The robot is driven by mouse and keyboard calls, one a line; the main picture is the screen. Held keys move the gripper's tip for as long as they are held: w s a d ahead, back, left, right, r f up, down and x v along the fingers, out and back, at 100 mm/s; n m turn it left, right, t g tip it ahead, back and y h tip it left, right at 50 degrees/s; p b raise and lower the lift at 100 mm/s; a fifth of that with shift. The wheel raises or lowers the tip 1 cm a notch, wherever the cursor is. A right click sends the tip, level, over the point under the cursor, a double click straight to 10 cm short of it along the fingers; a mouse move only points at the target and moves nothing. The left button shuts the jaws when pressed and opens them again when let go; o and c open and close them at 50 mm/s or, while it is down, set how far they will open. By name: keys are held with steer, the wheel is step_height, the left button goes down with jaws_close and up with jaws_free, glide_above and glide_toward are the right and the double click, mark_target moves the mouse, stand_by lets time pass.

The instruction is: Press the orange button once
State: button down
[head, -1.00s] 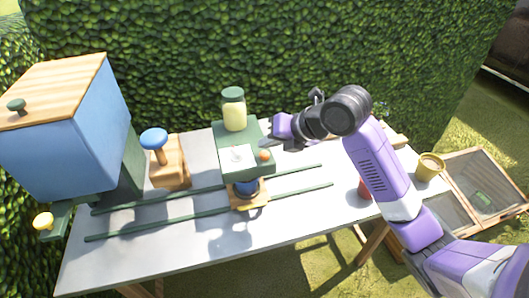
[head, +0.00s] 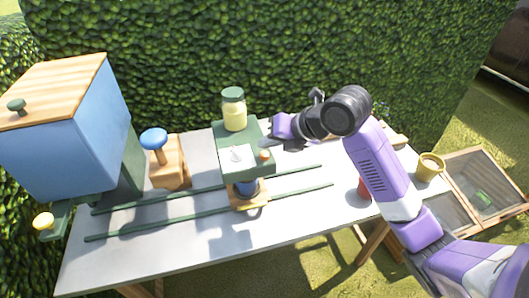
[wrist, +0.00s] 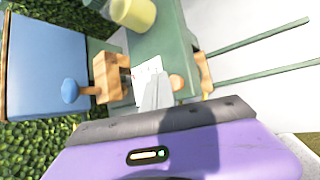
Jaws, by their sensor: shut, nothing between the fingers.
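The orange button (head: 265,155) is a small round knob on the right front corner of the green stand top (head: 228,168). It also shows in the wrist view (wrist: 176,82), just right of the grey fingers. My gripper (head: 267,146) is shut and empty. In the head view its tips are close above and behind the button. I cannot tell whether they touch it. In the wrist view my gripper (wrist: 157,88) shows its fingers over a white card (wrist: 146,69) beside the button.
A yellow jar with a green lid (head: 234,110) stands at the back of the green top. A blue-knobbed wooden block (head: 170,165) and a large blue box (head: 70,150) stand left. Green rails (head: 150,228) cross the table (head: 290,227). A yellow cup (head: 429,167) is far right.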

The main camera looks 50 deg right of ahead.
mark_target(267, 155)
steer(key=shift+f+b, duration=1.05)
steer(key=shift+b, duration=0.8)
stand_by(0.9)
steer(key=shift+r, duration=0.15)
steer(key=shift+r+p, duration=0.4)
steer(key=shift+r, duration=0.5)
steer(key=shift+r, duration=0.1)
steer(key=shift+r+p, duration=1.2)
steer(key=shift+r, duration=1.25)
